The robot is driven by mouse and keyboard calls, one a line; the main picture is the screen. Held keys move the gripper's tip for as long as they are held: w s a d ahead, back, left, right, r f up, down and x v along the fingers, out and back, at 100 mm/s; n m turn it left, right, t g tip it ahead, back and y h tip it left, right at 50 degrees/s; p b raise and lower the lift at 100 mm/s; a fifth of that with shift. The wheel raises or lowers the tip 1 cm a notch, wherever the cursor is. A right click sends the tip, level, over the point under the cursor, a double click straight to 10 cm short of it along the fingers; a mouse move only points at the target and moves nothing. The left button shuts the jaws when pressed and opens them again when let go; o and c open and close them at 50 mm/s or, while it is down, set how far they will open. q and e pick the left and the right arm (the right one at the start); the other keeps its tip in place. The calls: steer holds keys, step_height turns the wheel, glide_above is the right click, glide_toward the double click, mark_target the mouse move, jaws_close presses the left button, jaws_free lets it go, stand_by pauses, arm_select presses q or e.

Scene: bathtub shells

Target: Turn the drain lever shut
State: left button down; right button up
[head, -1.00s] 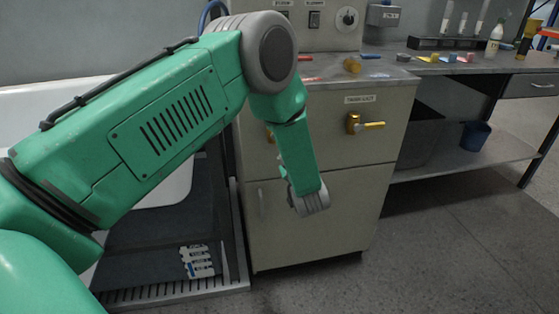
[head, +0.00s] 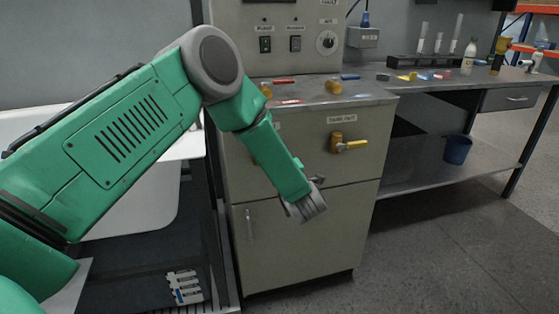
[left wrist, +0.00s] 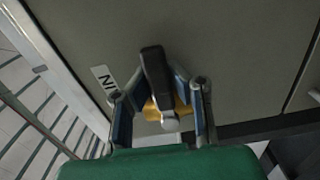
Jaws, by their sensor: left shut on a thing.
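In the left wrist view, my left gripper (left wrist: 162,108) has its two fingers on either side of a lever with a dark handle (left wrist: 154,65) and a brass body. It is shut on this lever. A white label (left wrist: 105,80) beside it shows letters that seem to read "IN" upside down; the rest is hidden. In the head view my left forearm crosses the cabinet front and hides most of the gripper and this lever. A second brass valve with a yellow handle (head: 350,145) sits to the right under its own label, its handle roughly level. My right gripper is not in view.
The grey cabinet (head: 310,245) has a switch panel (head: 285,35) above it. A white tub (head: 150,205) stands at the left. A workbench (head: 425,85) with small items and a blue bucket (head: 457,149) are at the right. The floor in front is clear.

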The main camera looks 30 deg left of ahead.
arm_select(q)
steer(key=shift+s+f+n, duration=0.2)
steer(key=shift+f+n, duration=0.05)
steer(key=shift+n, duration=0.05)
stand_by(0.4)
steer(key=c, duration=1.5)
jaws_free()
steer(key=shift+o, duration=0.3)
steer(key=shift+a+r, duration=0.1)
steer(key=shift+r, duration=0.15)
steer(key=v, duration=1.2)
steer(key=shift+w, duration=0.1)
